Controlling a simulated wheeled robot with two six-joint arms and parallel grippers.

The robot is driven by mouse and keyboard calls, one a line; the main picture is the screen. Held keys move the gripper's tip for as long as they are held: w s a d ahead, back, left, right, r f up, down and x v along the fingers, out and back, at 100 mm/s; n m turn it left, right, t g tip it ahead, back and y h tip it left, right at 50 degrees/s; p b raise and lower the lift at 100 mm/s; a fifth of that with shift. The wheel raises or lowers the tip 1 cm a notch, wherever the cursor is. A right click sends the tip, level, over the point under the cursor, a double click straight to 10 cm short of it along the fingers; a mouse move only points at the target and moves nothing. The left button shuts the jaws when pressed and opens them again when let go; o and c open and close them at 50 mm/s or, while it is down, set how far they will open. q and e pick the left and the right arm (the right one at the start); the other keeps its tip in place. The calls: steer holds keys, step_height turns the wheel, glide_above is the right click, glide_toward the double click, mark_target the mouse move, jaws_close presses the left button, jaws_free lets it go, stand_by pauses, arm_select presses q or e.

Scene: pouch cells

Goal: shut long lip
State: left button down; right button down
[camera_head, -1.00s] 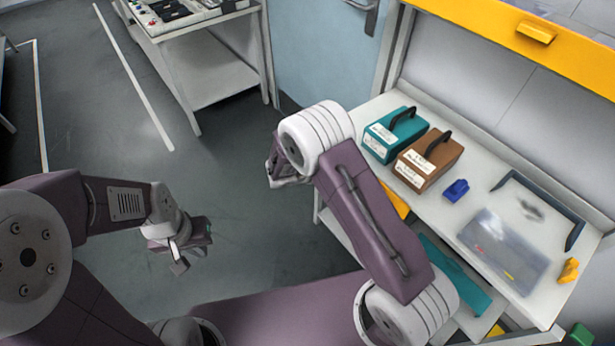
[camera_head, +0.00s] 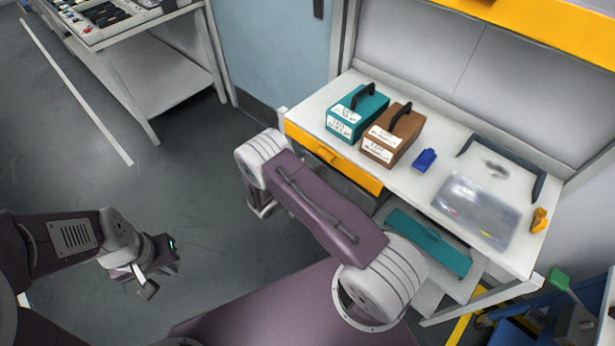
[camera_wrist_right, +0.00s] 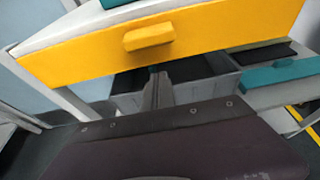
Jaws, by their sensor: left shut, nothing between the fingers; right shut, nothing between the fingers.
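I cannot tell for sure which part the long lip is. A long yellow drawer front (camera_head: 332,158) runs under the near edge of the white bench, and it fills the top of the right wrist view (camera_wrist_right: 200,38) with its yellow handle (camera_wrist_right: 148,36). A teal panel (camera_head: 430,243) lies lower, under the bench top. My right gripper (camera_head: 262,210) is in front of the drawer's left part, partly hidden by its wrist; its shut fingers (camera_wrist_right: 158,88) show below the handle, apart from it. My left gripper (camera_head: 146,284) is shut and empty over the floor, away from the bench.
Blue bins (camera_head: 520,325) stand at lower right. Floor at left is open.

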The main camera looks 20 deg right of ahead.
steer(key=r, duration=0.4)
steer(key=shift+a+p, duration=0.2)
steer(key=shift+p, duration=0.1)
steer(key=shift+r, duration=0.1)
step_height(320, 180, up, 7)
steer(key=p, duration=0.5)
steer(key=shift+w+r, duration=0.15)
steer(key=shift+r, duration=0.05)
